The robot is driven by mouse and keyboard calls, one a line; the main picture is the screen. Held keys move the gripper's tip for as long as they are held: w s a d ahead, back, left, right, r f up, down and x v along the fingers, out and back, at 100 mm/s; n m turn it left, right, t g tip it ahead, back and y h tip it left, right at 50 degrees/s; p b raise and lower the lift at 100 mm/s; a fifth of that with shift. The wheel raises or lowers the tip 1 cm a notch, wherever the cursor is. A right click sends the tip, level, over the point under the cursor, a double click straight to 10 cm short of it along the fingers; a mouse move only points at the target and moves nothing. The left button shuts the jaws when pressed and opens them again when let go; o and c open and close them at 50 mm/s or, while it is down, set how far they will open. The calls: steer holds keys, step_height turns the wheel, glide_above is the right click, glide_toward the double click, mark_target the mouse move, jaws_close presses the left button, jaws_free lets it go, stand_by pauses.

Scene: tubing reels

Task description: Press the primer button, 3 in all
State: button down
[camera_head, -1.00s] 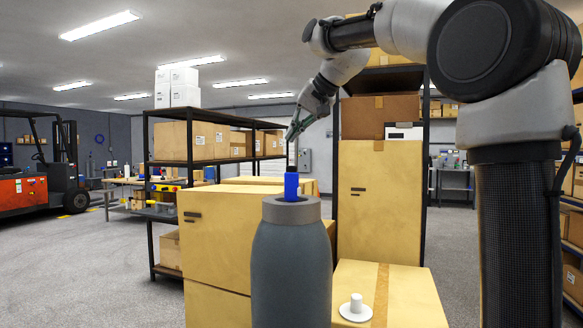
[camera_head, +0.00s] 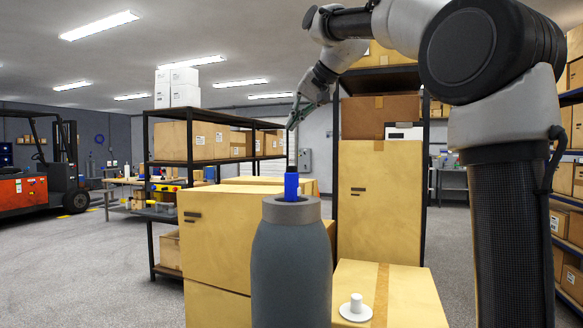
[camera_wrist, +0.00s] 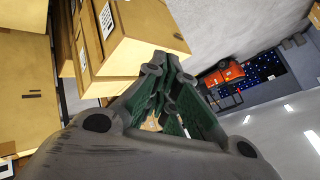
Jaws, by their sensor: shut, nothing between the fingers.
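A dark grey bottle-shaped body (camera_head: 291,265) stands upright in the front middle of the head view. It has a lighter grey collar (camera_head: 268,212) and a blue upright piece (camera_head: 291,187) rising from its top. This blue piece looks like the button, but no label shows. The blue piece is not recognisable there.
A white knob on a disc (camera_head: 356,306) sits on a low carton (camera_head: 408,295) at right. Stacked cartons (camera_head: 235,230) stand behind the bottle-shaped body, with a shelf unit (camera_head: 148,215) beyond. An orange forklift (camera_head: 25,190) stands far left. Floor at left is clear.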

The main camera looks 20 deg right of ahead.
steer(key=shift+r, duration=0.45)
steer(key=shift+f, duration=0.1)
glide_above(292, 169)
steer(key=w+d, duration=0.1)
steer(key=w, duration=0.1)
steer(key=shift+d+f, duration=0.1)
steer(key=shift+f, duration=4.2)
steer(key=shift+f, duration=0.1)
steer(key=shift+f, duration=0.35)
steer(key=shift+f, duration=0.5)
steer(key=shift+r, duration=0.95)
